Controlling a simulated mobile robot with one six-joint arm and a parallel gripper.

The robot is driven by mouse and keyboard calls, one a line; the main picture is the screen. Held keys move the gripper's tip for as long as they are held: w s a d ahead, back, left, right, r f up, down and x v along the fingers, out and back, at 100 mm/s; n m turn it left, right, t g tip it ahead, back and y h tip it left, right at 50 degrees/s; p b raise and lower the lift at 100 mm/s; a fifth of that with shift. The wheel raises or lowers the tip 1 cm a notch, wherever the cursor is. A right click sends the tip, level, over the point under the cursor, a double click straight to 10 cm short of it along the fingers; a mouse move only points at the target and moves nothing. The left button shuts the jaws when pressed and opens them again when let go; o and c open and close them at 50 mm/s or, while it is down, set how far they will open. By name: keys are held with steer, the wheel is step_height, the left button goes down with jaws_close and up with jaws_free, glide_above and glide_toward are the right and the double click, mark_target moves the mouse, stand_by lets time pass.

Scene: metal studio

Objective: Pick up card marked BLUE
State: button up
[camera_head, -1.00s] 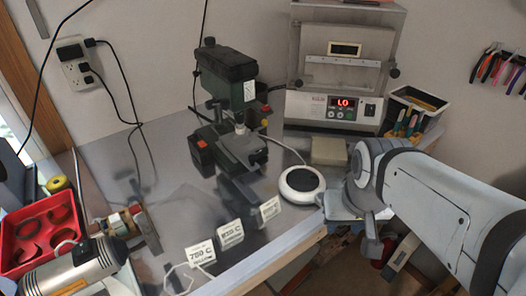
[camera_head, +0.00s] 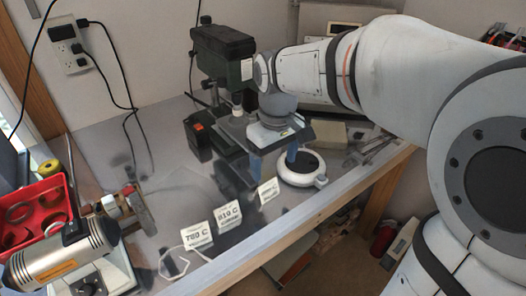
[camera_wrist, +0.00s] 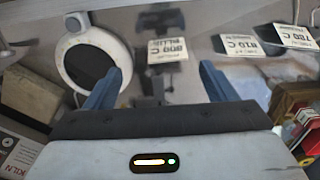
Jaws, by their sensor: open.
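Three white cards lie on the metal tabletop. The rightmost card (camera_head: 268,191) reads about 800 C, and its smaller line looks like BLUE in the wrist view (camera_wrist: 167,49), upside down. The middle card (camera_head: 229,214) reads 810 C; it also shows in the wrist view (camera_wrist: 238,46). The left card (camera_head: 197,235) reads 780 C and shows at the wrist view's right edge (camera_wrist: 296,37). My gripper (camera_head: 274,163) is open and empty above the table, behind the rightmost card. In the wrist view, that card lies ahead of the gap between its blue fingers (camera_wrist: 160,72).
A round white device with a dark top (camera_head: 300,167) stands close beside my gripper. A green and black machine (camera_head: 222,60) stands behind. A silver cylinder tool (camera_head: 60,258) and red tray (camera_head: 35,209) are at left. The table's wooden front edge (camera_head: 300,226) is near the cards.

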mark_target(267, 184)
steer(key=shift+w+a+f+n, duration=0.25)
steer(key=shift+a+f+n, duration=0.05)
steer(key=shift+a, duration=0.15)
steer(key=shift+f, duration=0.35)
steer(key=f, duration=0.6)
steer(key=shift+a+f+b, duration=0.3)
steer(key=shift+c, duration=0.5)
steer(key=shift+s, duration=0.1)
steer(key=c, duration=0.9)
steer(key=shift+c, duration=0.2)
